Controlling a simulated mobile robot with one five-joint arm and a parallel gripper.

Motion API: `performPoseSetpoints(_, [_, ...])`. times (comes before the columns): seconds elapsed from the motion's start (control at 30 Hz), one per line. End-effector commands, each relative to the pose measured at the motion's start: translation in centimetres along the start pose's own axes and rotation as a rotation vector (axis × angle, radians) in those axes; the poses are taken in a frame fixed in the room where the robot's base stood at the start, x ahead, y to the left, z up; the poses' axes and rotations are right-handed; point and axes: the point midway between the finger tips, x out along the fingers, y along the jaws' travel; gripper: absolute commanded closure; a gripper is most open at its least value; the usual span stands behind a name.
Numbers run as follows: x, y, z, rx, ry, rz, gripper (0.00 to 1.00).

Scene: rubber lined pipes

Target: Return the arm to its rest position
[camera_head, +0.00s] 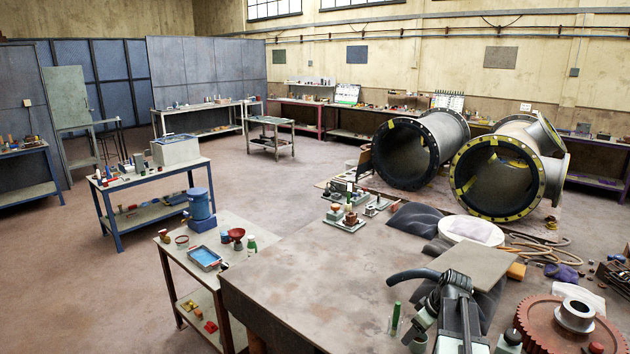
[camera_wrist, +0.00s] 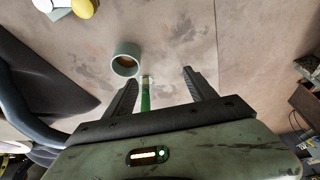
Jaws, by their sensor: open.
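My gripper (camera_wrist: 161,76) shows in the wrist view with its two dark fingers spread apart. Nothing is clamped between them. A slim green object with a pale top (camera_wrist: 145,94) shows in the gap, closer to the left finger; I cannot tell its depth. A pale green ring or cup (camera_wrist: 125,60) lies just beyond the left fingertip. In the head view my arm is low at the right, over the front of the large worktable (camera_head: 310,285). A green stick-like object (camera_head: 395,314) stands left of it. The fingers are not clear there.
A large red-brown gear (camera_head: 545,322) lies right of my arm. A flat grey plate (camera_head: 470,262) and a white round item (camera_head: 471,230) are behind it. Two large flanged pipes (camera_head: 407,152) (camera_head: 492,180) stand beyond. The table's left part is clear.

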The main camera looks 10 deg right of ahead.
Motion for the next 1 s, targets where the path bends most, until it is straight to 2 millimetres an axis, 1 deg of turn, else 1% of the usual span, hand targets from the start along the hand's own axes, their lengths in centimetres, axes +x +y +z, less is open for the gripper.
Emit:
performPoseSetpoints(0.03, [1.5, -3.9, -3.0, -0.054, -0.015, -0.025, 0.35])
performPoseSetpoints(0.07, [2.1, -5.9, -4.4, -0.079, -0.026, -0.038, 0.35])
performPoseSetpoints(0.1, [3.0, -8.7, -6.1, -0.104, -0.042, -0.054, 0.35])
performPoseSetpoints(0.17, [4.0, -12.7, -8.2, -0.132, -0.069, -0.072, 0.35])
performPoseSetpoints(0.2, [4.6, -15.3, -9.3, -0.144, -0.086, -0.082, 0.35])
performPoseSetpoints(0.27, [5.3, -18.8, -10.4, -0.153, -0.113, -0.091, 0.35])
performPoseSetpoints(0.3, [5.7, -21.1, -11.0, -0.154, -0.133, -0.096, 0.35])
performPoseSetpoints(0.37, [6.1, -24.4, -11.5, -0.146, -0.162, -0.097, 0.35])
performPoseSetpoints(0.4, [6.3, -26.4, -11.7, -0.134, -0.184, -0.093, 0.35])
performPoseSetpoints(0.47, [6.4, -29.3, -11.5, -0.097, -0.221, -0.082, 0.35])
performPoseSetpoints(0.5, [6.4, -30.9, -11.0, -0.051, -0.248, -0.065, 0.35])
performPoseSetpoints(0.53, [6.2, -31.4, -10.5, -0.002, -0.268, -0.049, 0.35])
performPoseSetpoints(0.57, [6.0, -31.4, -9.9, 0.052, -0.284, -0.030, 0.35])
performPoseSetpoints(0.63, [5.6, -30.9, -8.6, 0.177, -0.314, 0.010, 0.35])
performPoseSetpoints(0.7, [5.4, -30.6, -7.9, 0.281, -0.333, 0.041, 0.35])
performPoseSetpoints(0.83, [5.3, -30.5, -7.6, 0.408, -0.348, 0.070, 0.35])
performPoseSetpoints(1.0, [5.3, -30.4, -7.7, 0.442, -0.347, 0.075, 0.35])
